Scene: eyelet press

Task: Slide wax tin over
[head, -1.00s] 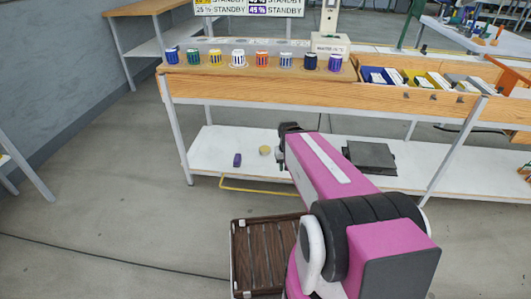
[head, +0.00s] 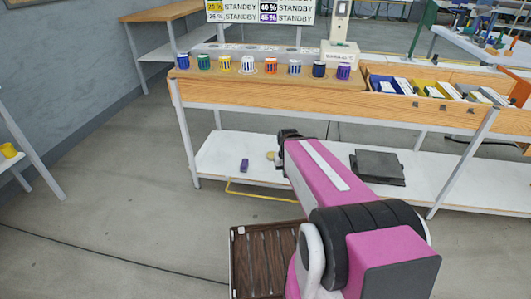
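A small round tan tin (head: 270,155), which looks like the wax tin, sits on the white lower shelf (head: 222,150) of the workbench in the head view. My gripper (head: 284,146) is at the end of my pink arm, just right of the tin in the picture. The fingers are small, dark and partly hidden by my arm. I cannot tell whether they touch the tin or are open.
A purple block (head: 244,165) lies on the shelf left of the tin. A dark flat box (head: 377,167) lies to the right. Colored cups (head: 248,64) line the benchtop above. A yellow rail (head: 262,196) runs below the shelf. A brown slatted crate (head: 262,250) is in front.

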